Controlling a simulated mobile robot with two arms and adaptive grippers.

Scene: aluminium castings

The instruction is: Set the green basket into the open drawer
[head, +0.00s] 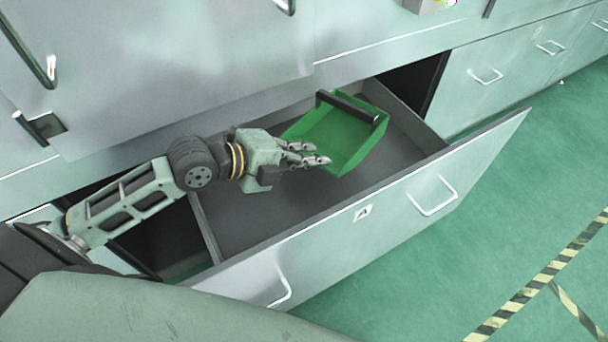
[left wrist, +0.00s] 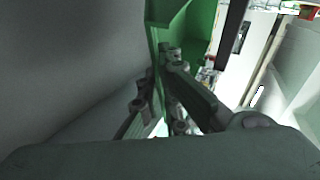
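The green basket (head: 345,138), an open tray with a dark bar (head: 347,106) along its far side, appears over the open drawer (head: 255,212), toward its back right. I cannot tell whether its underside touches the drawer floor. My left gripper (head: 318,157) is at the basket's near left wall. In the left wrist view, the fingers (left wrist: 167,75) close around the green wall of the basket (left wrist: 165,12), and their tips partly hide it. My right gripper is in neither view.
The drawer's front panel (head: 380,215) has two wire handles and a small label. Closed cabinet fronts (head: 500,75) stand to the right and above. The green floor (head: 480,240) has striped tape and is clear.

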